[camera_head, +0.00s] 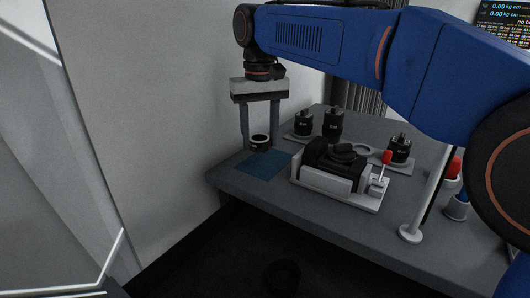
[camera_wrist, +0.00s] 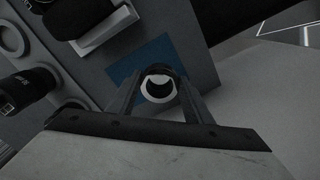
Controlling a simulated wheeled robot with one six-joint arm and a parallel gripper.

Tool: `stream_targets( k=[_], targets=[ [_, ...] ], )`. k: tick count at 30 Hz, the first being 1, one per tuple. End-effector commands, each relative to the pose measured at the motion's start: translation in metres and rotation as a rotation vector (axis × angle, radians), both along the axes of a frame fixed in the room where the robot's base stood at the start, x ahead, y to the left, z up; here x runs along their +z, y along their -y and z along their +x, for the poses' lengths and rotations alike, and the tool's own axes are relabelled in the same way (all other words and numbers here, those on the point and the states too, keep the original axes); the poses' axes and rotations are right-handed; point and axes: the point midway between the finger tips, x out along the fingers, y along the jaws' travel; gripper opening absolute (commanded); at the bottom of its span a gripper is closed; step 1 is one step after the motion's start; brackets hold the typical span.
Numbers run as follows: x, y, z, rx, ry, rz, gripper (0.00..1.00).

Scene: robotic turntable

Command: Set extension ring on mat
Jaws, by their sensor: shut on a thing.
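The extension ring (camera_head: 260,143) is a short black ring with a pale inner rim. My gripper (camera_head: 260,142) is shut on it, with one finger on either side. The blue mat (camera_head: 264,165) lies flat on the grey table near its left end. In the wrist view the ring (camera_wrist: 158,90) sits between my fingertips (camera_wrist: 161,88), with its round opening showing. It overlaps the blue mat (camera_wrist: 124,72) there. The ring appears over or near the mat's back edge; I cannot tell whether it touches the mat.
A fixture with a clamp and red-handled lever (camera_head: 340,168) stands right of the mat. Several black cylindrical parts (camera_head: 333,123) stand behind it on pale plates. A pale post (camera_head: 411,232) rises at the front right. The wall is close on the left.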

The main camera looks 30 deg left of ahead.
Motion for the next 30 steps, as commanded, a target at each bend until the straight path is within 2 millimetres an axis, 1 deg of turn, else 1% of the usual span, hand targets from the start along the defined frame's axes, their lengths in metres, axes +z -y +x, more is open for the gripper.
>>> stream_targets(
  k=[7, 12, 15, 26, 27, 28, 29, 30],
  targets=[
    [-0.016, 0.0, 0.0, 0.0, -0.001, -0.001, 0.23],
    [-0.039, 0.001, 0.0, 0.0, -0.001, -0.002, 0.23],
    [-0.047, 0.0, 0.0, 0.0, 0.0, 0.0, 0.23],
    [-0.051, 0.0, 0.0, 0.0, 0.0, 0.0, 0.23],
    [-0.051, 0.0, 0.0, 0.0, 0.0, 0.0, 0.53],
    [-0.051, 0.0, 0.0, 0.0, 0.0, 0.0, 0.6],
    [-0.051, 0.0, 0.0, 0.0, 0.0, 0.0, 0.65],
    [-0.051, 0.0, 0.0, 0.0, 0.0, 0.0, 0.65]
  ],
)
